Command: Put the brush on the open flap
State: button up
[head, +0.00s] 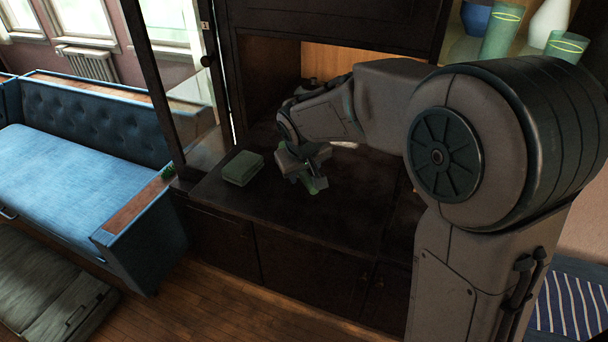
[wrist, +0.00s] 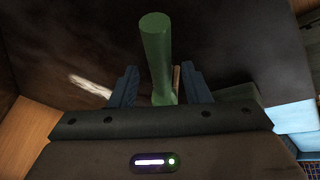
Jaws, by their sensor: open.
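The brush's green handle (wrist: 157,50) stands between the two blue-grey fingers of my gripper (wrist: 156,88) in the wrist view. The fingers are apart, with gaps beside the handle. In the head view my gripper (head: 305,168) is low over the dark open flap (head: 335,215) of the cabinet, and a green part of the brush (head: 317,185) shows at its tip. The brush's lower end is mostly hidden, and I cannot tell for sure whether it rests on the flap.
A green box (head: 242,168) lies on the dark surface left of my gripper. A glass door (head: 180,60) stands at the left. A blue sofa (head: 85,165) with a wooden armrest is further left. Green glasses (head: 503,32) and a white vase (head: 549,22) stand upper right.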

jog(key=v, duration=1)
jog(key=s+d+f+m, duration=0.2)
jog(key=s+d+f, duration=0.1)
jog(key=s+d, duration=0.5)
jog(key=s+d+f+m+g, duration=0.1)
jog(key=s+d+f+m, duration=0.2)
jog(key=s+d, duration=0.6)
jog(key=s+b, duration=0.1)
jog(key=s, duration=0.2)
jog(key=shift+d+f+m, duration=0.15)
jog(key=shift+f+m, duration=0.05)
jog(key=shift+m, duration=0.1)
jog(key=shift+c, duration=0.7)
